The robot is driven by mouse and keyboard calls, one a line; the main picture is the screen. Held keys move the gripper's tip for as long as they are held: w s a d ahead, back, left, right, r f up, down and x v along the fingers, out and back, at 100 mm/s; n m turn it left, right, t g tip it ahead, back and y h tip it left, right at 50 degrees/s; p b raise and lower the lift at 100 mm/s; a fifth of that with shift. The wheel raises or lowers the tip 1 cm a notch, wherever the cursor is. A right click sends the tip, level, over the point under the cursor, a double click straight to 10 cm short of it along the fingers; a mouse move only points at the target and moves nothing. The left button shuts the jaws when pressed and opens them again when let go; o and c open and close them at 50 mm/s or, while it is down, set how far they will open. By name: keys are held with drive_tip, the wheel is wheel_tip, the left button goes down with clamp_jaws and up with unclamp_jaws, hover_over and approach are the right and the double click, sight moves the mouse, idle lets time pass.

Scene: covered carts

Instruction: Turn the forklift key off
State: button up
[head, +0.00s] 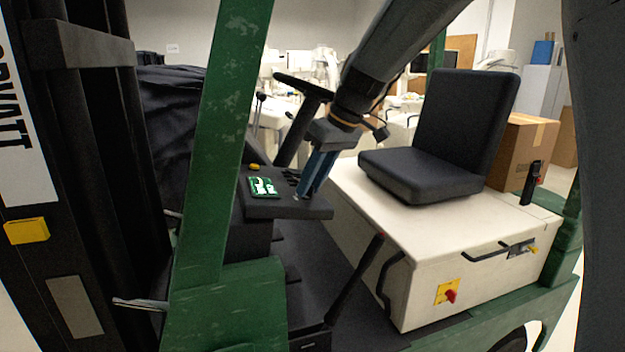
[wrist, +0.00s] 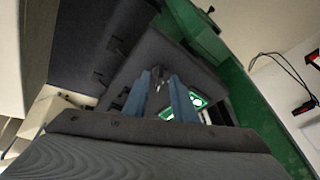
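The forklift's dark dashboard (head: 290,208) is in the middle of the head view, below the steering wheel (head: 303,88). My gripper (head: 304,192) reaches down to the dashboard's right part, its blue fingers pointing down. In the wrist view my gripper (wrist: 160,76) has its two blue fingers apart, with a gap between them. A small greyish piece (wrist: 157,86), which may be the key, shows in that gap near the fingertips. I cannot tell whether the fingers touch it. The key is not clearly visible in the head view.
A green-and-white panel (head: 262,187) and a yellow button (head: 254,167) are on the dashboard. Small dark levers stand close to my fingers. A green post (head: 222,130) stands left. The black seat (head: 440,150) and white housing, with a red knob (head: 450,296), are right.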

clamp_jaws()
drive_tip(key=shift+f+n+b, duration=0.15)
drive_tip(key=shift+n+b, duration=0.15)
drive_tip(key=shift+b, duration=0.15)
drive_tip(key=shift+w+d+n+g+b, duration=0.15)
drive_tip(key=shift+n+g+b, duration=0.25)
drive_tip(key=shift+n+b, duration=0.65)
drive_tip(key=shift+w+n+g+y+b, duration=0.1)
drive_tip(key=shift+n+g+y+b, duration=0.25)
drive_tip(key=shift+n+b, duration=0.85)
drive_tip(key=n+g+b, duration=0.1)
drive_tip(key=n+b, duration=0.1)
drive_tip(key=n, duration=0.1)
drive_tip(key=shift+n, duration=0.35)
drive_tip(key=shift+n+g+b, duration=0.35)
drive_tip(key=shift+n+b, duration=0.2)
drive_tip(key=shift+n, duration=1.05)
